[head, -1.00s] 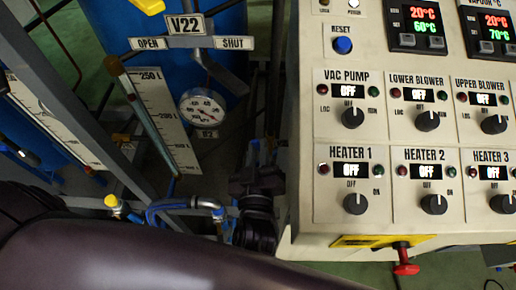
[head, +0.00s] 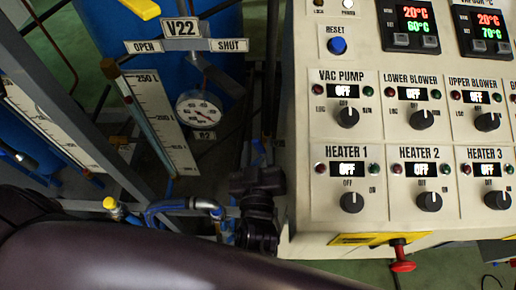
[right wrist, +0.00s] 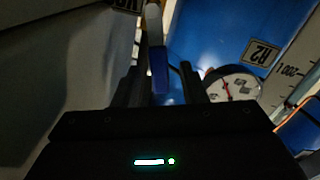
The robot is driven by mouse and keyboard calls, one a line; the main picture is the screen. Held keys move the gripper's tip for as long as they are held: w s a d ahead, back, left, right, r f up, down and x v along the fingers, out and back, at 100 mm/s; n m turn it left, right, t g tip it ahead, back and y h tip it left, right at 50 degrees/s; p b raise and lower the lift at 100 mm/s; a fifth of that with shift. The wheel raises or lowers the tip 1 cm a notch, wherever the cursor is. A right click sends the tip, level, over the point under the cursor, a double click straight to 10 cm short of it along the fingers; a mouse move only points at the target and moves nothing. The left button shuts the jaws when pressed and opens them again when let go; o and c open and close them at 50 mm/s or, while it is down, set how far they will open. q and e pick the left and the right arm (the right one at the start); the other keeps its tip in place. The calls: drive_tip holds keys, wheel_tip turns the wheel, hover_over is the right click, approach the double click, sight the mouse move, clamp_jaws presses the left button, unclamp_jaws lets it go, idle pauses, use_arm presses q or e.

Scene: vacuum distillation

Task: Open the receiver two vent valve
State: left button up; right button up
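The V22 sign (head: 182,28) with its OPEN (head: 144,46) and SHUT (head: 229,45) plates stands at upper left in the head view. A yellow handle (head: 137,9) shows above it, cut by the top edge. I cannot tell which valve it turns. My dark right gripper (head: 258,183) is below and right of the sign, beside the control panel. In the right wrist view, its fingers (right wrist: 160,76) are apart. A blue and white lever-like part (right wrist: 158,72) shows in the gap; contact is unclear. My left gripper is out of view.
The control panel (head: 360,140) fills the right side, with a red knob (head: 402,266) under its edge. A round gauge (head: 200,108), an R2 label (right wrist: 259,53), a level scale (head: 158,115) and blue vessels (head: 108,30) stand left. Pipework (head: 165,205) runs near my right gripper.

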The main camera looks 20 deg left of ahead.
drive_tip(key=shift+s+d+f, duration=0.15)
drive_tip(key=shift+s+f, duration=0.05)
drive_tip(key=shift+s, duration=0.25)
drive_tip(key=b+v, duration=0.2)
drive_tip(key=v, duration=0.5)
drive_tip(key=shift+r, duration=0.2)
